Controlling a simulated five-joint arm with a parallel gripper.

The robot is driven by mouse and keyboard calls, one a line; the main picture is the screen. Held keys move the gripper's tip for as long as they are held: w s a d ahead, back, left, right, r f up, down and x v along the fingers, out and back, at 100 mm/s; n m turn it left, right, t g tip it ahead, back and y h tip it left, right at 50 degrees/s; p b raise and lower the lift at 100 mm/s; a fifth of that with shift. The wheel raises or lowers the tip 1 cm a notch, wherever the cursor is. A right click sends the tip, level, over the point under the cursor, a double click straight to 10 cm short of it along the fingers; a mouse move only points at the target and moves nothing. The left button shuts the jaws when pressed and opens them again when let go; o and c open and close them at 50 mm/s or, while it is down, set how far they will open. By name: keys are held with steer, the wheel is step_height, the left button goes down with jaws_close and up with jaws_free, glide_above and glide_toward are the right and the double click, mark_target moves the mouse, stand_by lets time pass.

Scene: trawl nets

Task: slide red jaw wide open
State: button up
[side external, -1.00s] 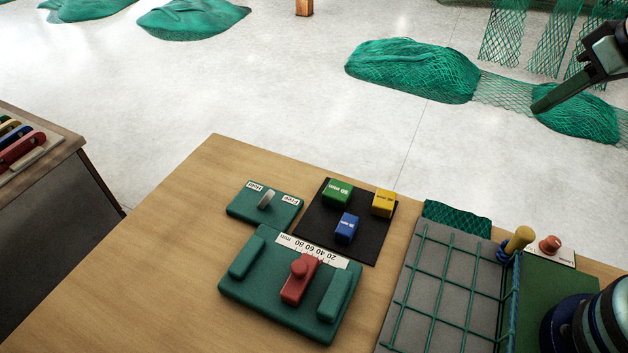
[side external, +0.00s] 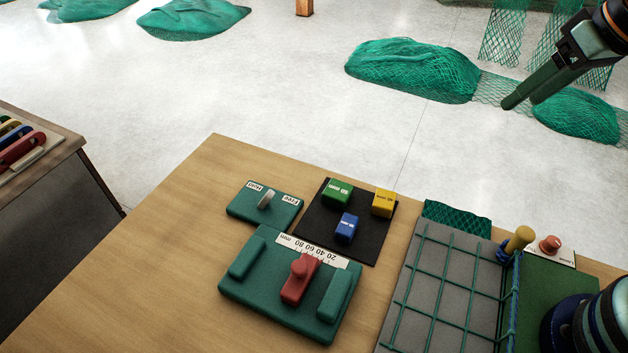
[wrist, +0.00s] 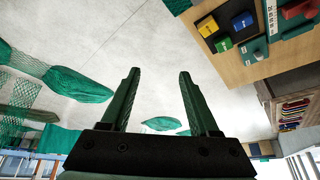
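The red jaw (side external: 299,280) is a red slider with a round knob, on a green gauge block (side external: 262,312) on the wooden table. It stands between two fixed green bars, closer to the right bar (side external: 335,295) than to the left one (side external: 247,257). A white scale (side external: 312,250) marked 20 40 60 80 mm runs behind it. The red jaw also shows at the upper right of the wrist view (wrist: 297,10). My gripper (side external: 510,103) is high at the upper right, far from the jaw. In the wrist view its two green fingers (wrist: 160,75) are apart with nothing between them.
Behind the gauge, a black mat (side external: 372,243) holds green (side external: 338,192), yellow (side external: 384,203) and blue (side external: 347,228) blocks. A small green lever plate (side external: 240,207) labelled Hold and Free sits behind left. A grey netted panel (side external: 425,300) stands right. The table's left side is bare.

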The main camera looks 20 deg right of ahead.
steer(key=w+a+g, duration=0.2)
steer(key=w+a, duration=0.1)
steer(key=a, duration=0.7)
steer(key=g, duration=0.3)
glide_above(299, 266)
step_height(299, 266, down, 7)
step_height(299, 266, down, 12)
steer(key=shift+r, duration=0.1)
jaws_close()
